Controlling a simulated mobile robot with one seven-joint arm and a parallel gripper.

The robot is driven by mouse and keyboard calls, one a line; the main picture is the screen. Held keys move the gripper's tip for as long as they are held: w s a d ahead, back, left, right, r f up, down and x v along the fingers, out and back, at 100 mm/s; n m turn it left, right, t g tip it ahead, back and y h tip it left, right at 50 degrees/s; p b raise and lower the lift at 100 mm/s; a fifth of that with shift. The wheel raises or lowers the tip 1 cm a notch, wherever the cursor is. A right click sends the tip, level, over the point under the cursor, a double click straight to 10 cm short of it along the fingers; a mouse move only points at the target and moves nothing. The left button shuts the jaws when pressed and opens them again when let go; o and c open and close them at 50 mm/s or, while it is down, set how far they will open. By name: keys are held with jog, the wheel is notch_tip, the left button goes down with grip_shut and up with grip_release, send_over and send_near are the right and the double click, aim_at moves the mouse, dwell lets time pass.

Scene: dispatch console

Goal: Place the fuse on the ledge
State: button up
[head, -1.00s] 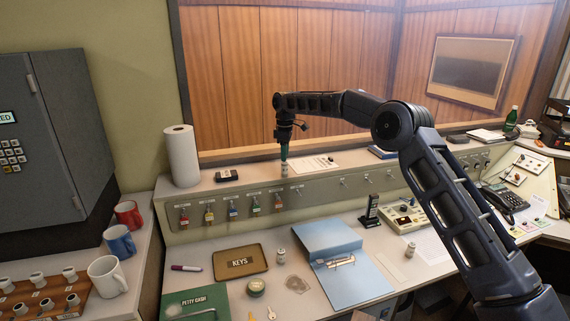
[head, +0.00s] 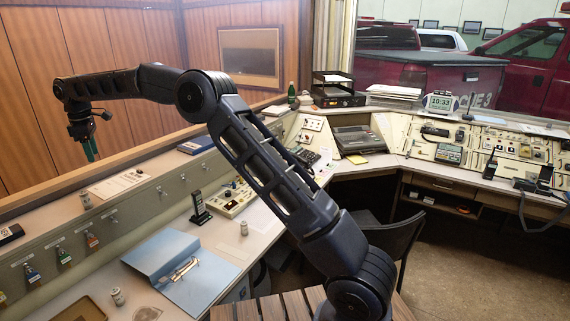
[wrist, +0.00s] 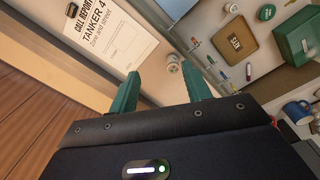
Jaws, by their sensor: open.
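A small pale cylindrical fuse (head: 86,201) stands on the ledge (head: 50,205) along the wood-panelled wall, left of a paper sheet. In the wrist view the fuse (wrist: 173,63) shows beyond the gap between the green fingertips, apart from them. My gripper (head: 90,152) is open and empty, pointing down, raised above the ledge; its two green fingers (wrist: 160,88) are spread in the wrist view. Two similar small cylinders stand on the desk below, one (head: 118,296) left of the blue folder and one (head: 244,228) right of it.
A call report sheet (head: 117,184) lies on the ledge by the fuse. Key tags (head: 63,256) hang on the panel below. The air around my gripper is clear.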

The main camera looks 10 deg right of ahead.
jog(key=d+r+m+t, duration=0.15)
jog(key=d+r, duration=0.35)
jog(key=d, duration=0.6)
jog(key=d+r+m, duration=0.3)
jog(key=d+r, duration=0.1)
jog(key=d, duration=0.7)
jog(key=d+r+m, duration=0.2)
jog(key=d+r, duration=0.3)
jog(key=d, duration=0.6)
jog(key=s+d+m+t, duration=0.1)
jog(key=s+d+m, duration=0.3)
jog(key=d, duration=0.6)
jog(key=s+d+m, duration=0.1)
jog(key=s+d, duration=0.5)
jog(key=d, duration=0.4)
jog(key=s+d+f+m+t, duration=0.1)
jog(key=s+d+f+m, duration=0.3)
jog(key=s+d, duration=0.5)
jog(key=s+d+f+m, duration=0.4)
jog(key=s+d+f, duration=0.4)
jog(key=s, duration=0.5)
jog(key=shift+d+f+m+t, duration=0.25)
jog(key=shift+d+m+t, duration=0.1)
jog(key=shift+d, duration=0.3)
